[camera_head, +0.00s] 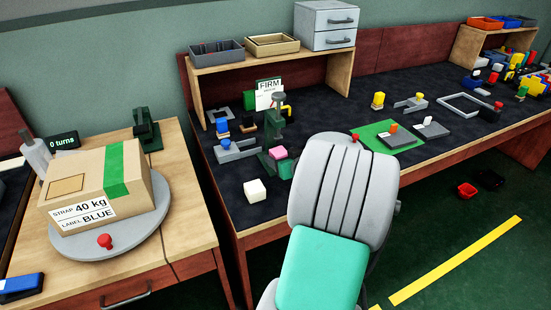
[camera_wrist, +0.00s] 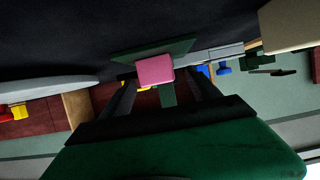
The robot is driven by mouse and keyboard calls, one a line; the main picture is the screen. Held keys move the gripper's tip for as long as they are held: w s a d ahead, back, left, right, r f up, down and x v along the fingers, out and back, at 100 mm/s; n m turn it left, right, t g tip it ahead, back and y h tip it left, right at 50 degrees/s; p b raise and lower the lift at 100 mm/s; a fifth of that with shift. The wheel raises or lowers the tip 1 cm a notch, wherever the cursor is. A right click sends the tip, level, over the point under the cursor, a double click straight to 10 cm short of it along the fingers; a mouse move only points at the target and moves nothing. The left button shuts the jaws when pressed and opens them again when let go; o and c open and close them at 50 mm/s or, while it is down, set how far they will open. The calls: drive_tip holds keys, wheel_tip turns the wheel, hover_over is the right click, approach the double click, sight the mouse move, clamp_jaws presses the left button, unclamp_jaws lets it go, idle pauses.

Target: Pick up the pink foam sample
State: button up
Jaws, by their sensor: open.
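The pink foam sample (camera_head: 278,152) is a small block on or against the dark green press (camera_head: 270,162) on the workbench. In the wrist view, the pink foam sample (camera_wrist: 154,68) lies straight ahead, just beyond or between the fingertips of my gripper (camera_wrist: 160,81). The fingers are spread, one on each side of the block, with no clear contact. I cannot tell the exact depth between tips and block. The head view does not show my gripper clearly.
A grey fixture (camera_head: 236,151) stands to the left. The FIRM sign (camera_head: 269,94) stands behind. A box (camera_head: 97,186) sits on a turntable at left.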

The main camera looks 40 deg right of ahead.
sight(275, 151)
drive_tip(key=x, duration=0.5)
drive_tip(key=shift+w, duration=0.2)
drive_tip(key=shift+c, duration=0.4)
drive_tip(key=shift+r, duration=0.1)
drive_tip(key=c, duration=1.5)
